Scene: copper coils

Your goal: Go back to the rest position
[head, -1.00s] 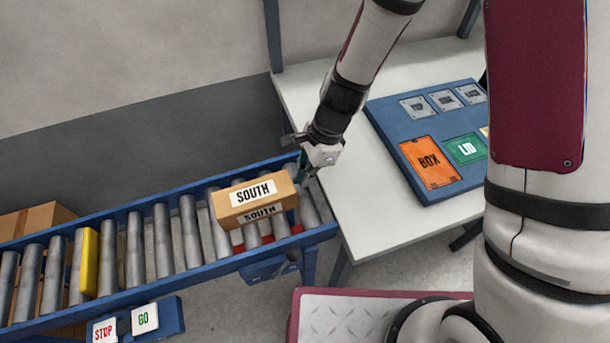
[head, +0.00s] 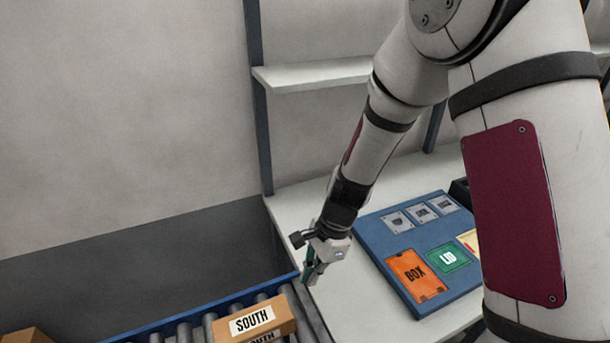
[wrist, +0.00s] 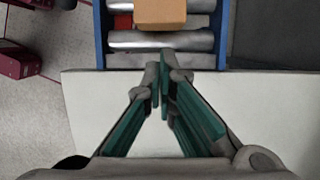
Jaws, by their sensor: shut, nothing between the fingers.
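My gripper (head: 309,278) hangs over the table edge by the end of the roller conveyor, to the right of and beyond the cardboard box (head: 253,320) marked SOUTH. In the wrist view its green-padded fingers (wrist: 163,88) meet at the tips, shut and empty. The box (wrist: 160,12) lies on the rollers ahead of the fingertips, apart from them. The lower part of the box is cut off in the head view.
The white table (head: 290,212) carries a blue board (head: 375,240) with an orange BOX plate (head: 415,275), a green LID plate (head: 448,257) and grey plates. A shelf (head: 315,74) and a blue post stand behind. The conveyor's blue rail (head: 200,309) runs left.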

